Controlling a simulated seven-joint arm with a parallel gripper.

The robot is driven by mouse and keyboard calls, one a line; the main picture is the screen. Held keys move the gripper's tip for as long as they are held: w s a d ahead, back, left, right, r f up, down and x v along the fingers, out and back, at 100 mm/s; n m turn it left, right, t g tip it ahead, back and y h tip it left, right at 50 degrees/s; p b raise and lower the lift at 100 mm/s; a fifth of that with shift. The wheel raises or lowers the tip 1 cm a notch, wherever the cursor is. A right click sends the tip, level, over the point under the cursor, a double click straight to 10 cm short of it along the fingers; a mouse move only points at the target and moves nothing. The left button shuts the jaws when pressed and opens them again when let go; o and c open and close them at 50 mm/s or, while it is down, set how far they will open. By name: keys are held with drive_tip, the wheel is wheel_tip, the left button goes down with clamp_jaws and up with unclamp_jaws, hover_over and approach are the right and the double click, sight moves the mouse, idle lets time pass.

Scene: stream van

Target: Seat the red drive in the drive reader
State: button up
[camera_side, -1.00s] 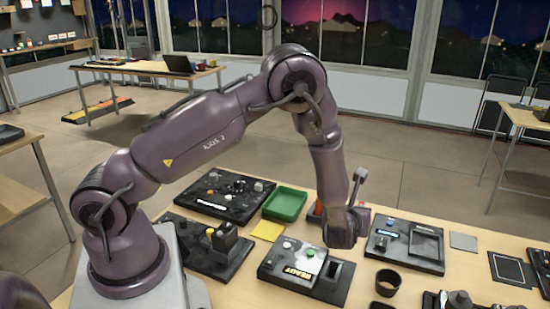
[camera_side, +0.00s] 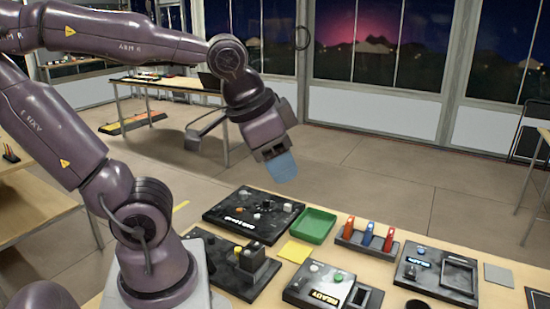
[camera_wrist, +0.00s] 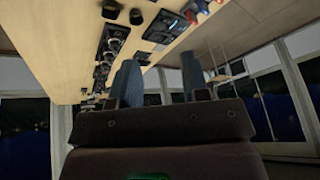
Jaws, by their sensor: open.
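A dark rack (camera_side: 360,249) holds several upright drives in the side view. They are an orange-red drive (camera_side: 348,228), a blue drive (camera_side: 368,234) and a red drive (camera_side: 388,241). My gripper (camera_side: 282,167) is high above the floor beyond the table's back edge, up and left of the rack. Its blue fingers also show in the wrist view (camera_wrist: 162,75), apart with nothing between them. I cannot tell which is the drive reader.
A green tray (camera_side: 316,226) and a yellow sheet (camera_side: 294,252) lie left of the rack. Black panels with knobs (camera_side: 250,213) (camera_side: 228,266) stand further left. A grey square pad (camera_side: 497,274) lies at the right. The air around my gripper is clear.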

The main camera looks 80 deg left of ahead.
drive_tip(key=shift+o, duration=0.5)
drive_tip(key=shift+s+d+r+n+t+h, duration=0.35)
drive_tip(key=shift+s+d+h, duration=0.1)
drive_tip(key=shift+d, duration=0.15)
